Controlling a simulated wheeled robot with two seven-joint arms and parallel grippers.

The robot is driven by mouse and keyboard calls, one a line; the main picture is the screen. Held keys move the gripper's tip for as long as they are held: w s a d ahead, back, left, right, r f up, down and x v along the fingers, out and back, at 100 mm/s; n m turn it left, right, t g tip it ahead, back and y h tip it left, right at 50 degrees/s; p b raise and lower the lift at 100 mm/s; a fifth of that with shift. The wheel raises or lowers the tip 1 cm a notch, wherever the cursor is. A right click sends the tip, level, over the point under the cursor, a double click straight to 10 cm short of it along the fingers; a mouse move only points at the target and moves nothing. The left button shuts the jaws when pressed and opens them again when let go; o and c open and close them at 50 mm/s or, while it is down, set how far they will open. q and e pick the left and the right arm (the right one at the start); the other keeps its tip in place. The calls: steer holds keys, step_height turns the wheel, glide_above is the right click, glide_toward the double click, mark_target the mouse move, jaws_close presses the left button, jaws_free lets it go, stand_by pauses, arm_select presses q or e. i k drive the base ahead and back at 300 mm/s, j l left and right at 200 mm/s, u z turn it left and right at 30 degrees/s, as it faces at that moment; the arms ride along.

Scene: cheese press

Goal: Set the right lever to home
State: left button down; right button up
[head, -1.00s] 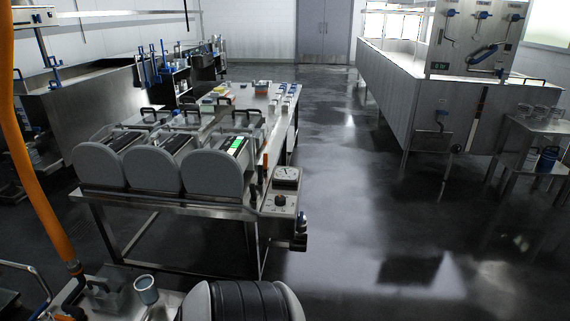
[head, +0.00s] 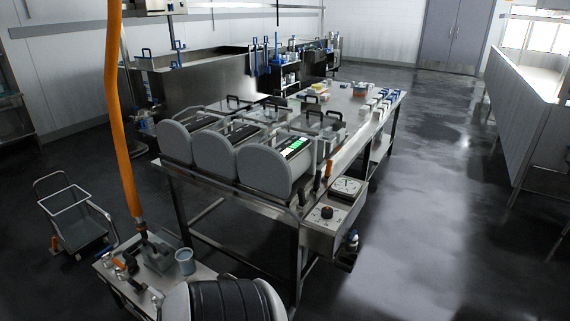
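The cheese press table (head: 215,190) stands in the middle of the head view, with several grey rounded press units (head: 264,172) along its near end. A small upright lever with an orange handle (head: 329,169) stands at the right of the nearest unit. A dark, short upright part (head: 302,197) stands near the table's front corner; I cannot tell if it is a lever. The lever's exact setting is too small to tell. Neither of my grippers shows in the view.
A control box with a dial (head: 347,187) and a black knob (head: 326,212) hangs at the table's right end. A side table (head: 118,284) with a cup (head: 185,262) and an orange hose (head: 118,120) is near left. A wheeled cart (head: 78,232) stands beyond. The floor right is clear.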

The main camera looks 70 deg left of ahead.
mark_target(318, 173)
steer(key=i+j+u, duration=0.15)
steer(key=u, duration=0.25)
steer(key=i+u, duration=0.25)
steer(key=u, duration=0.2)
steer(key=i+u, duration=0.25)
steer(key=u, duration=0.15)
steer(key=i+u, duration=0.25)
steer(key=u, duration=0.15)
steer(key=i+j+u, duration=0.1)
steer(key=i+u, duration=0.3)
steer(key=i, duration=0.4)
